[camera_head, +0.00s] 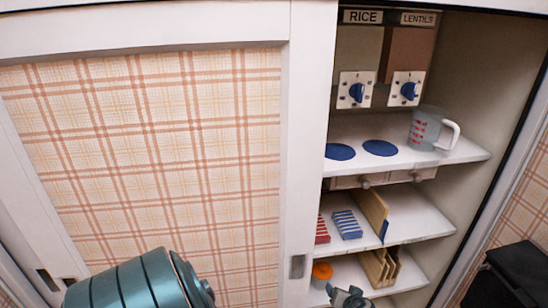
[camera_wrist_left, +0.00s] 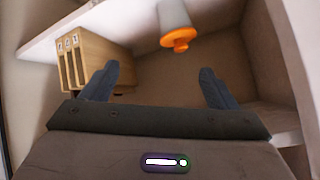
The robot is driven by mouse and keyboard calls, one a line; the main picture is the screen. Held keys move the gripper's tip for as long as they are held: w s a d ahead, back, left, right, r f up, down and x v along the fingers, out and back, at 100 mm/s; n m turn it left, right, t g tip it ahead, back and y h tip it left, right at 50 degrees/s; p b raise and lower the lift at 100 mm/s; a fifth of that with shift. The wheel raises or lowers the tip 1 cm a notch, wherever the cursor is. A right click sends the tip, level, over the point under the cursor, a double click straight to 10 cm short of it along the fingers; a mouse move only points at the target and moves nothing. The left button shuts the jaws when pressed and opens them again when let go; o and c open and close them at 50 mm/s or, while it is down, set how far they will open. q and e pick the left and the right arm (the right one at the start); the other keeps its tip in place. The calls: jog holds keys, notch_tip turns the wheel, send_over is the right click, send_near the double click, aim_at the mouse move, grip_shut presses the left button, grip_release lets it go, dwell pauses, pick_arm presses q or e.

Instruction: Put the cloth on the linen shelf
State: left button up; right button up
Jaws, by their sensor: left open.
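A blue-and-white striped folded cloth (camera_head: 347,224) lies on the middle shelf (camera_head: 415,221) of the open cupboard. A red-and-white striped folded cloth (camera_head: 321,230) lies to its left, partly hidden by the door frame. No label shows which shelf is the linen shelf. My left gripper (camera_head: 348,297) is at the lower shelf (camera_head: 413,272), at the bottom edge of the head view. In the left wrist view my left gripper (camera_wrist_left: 160,85) is open, with nothing between its fingers. My right gripper is not in view.
An orange-capped bottle (camera_head: 322,272) and a wooden divider (camera_head: 380,268) stand on the lower shelf near my left gripper. A wooden board (camera_head: 374,213) stands beside the blue cloth. A measuring jug (camera_head: 427,130) is on the upper shelf. The plaid sliding door (camera_head: 170,150) covers the left.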

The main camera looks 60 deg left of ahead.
pick_arm(q)
jog(key=s+d+f+m+g+h, duration=0.2)
jog(key=s+f+m+h, duration=0.1)
jog(key=s+f, duration=0.9)
jog(key=s+d+f+m+g+h, duration=0.1)
jog(key=s+d+f+m+h, duration=0.2)
jog(key=s+f, duration=0.8)
jog(key=s+m+h, duration=0.1)
jog(key=s, duration=0.7)
jog(key=shift+d+f+m+g, duration=0.3)
jog(key=shift+d+f+g, duration=0.05)
jog(key=shift+g, duration=0.05)
jog(key=shift+s, duration=0.1)
